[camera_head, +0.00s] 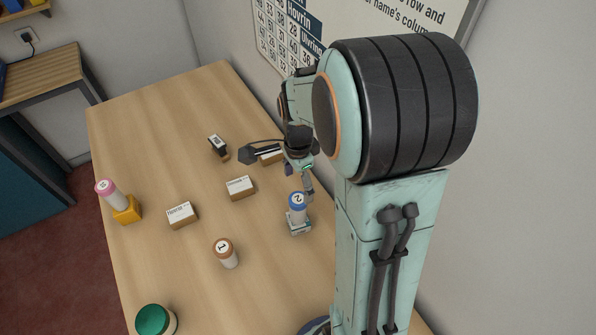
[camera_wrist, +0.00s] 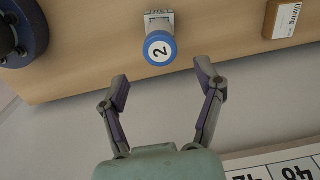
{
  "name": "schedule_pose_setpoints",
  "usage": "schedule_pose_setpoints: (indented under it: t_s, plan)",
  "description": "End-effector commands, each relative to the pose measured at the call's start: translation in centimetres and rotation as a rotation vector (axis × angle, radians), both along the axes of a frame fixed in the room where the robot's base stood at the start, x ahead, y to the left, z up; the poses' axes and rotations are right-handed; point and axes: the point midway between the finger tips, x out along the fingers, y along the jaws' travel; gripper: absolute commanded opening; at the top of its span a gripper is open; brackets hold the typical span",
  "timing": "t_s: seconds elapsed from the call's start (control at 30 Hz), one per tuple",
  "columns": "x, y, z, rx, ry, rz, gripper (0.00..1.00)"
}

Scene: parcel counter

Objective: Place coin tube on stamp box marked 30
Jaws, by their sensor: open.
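A white coin tube with a blue cap marked 2 (camera_head: 297,205) stands on a small pale block (camera_head: 299,228) at the table's right; its cap (camera_wrist: 160,48) also shows in the wrist view. Other tubes have a brown cap marked 1 (camera_head: 226,252) and a pink cap (camera_head: 110,192). Three small cardboard boxes with white labels stand nearby: front left (camera_head: 182,216), middle (camera_head: 240,189) and back (camera_head: 270,158). A box (camera_wrist: 290,20) labelled like "Ulwring" shows in the wrist view. I cannot read 30 on any box. My gripper (camera_wrist: 163,85) is open and empty, fingers short of the blue cap.
A black item (camera_head: 217,147) lies behind the boxes, and a green-lidded jar (camera_head: 155,320) stands at the front. A wall chart (camera_head: 290,40) lists names and numbers. The back left table is clear.

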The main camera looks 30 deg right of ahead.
Motion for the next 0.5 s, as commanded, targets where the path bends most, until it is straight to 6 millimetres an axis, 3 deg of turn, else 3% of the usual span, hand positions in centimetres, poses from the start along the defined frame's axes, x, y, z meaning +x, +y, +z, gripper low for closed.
schedule_pose_setpoints:
  t_s: [0.1, 0.27, 0.37, 0.5]
  plan:
    - [0.1, 0.0, 2.1, -0.001, -0.004, 0.000, 0.68]
    - [-0.5, 0.7, 3.8, 0.002, -0.005, 0.065, 0.68]
    - [-2.6, 3.1, 5.7, 0.012, -0.011, 0.315, 0.68]
    - [-8.1, 7.4, 7.8, 0.032, -0.024, 0.875, 0.68]
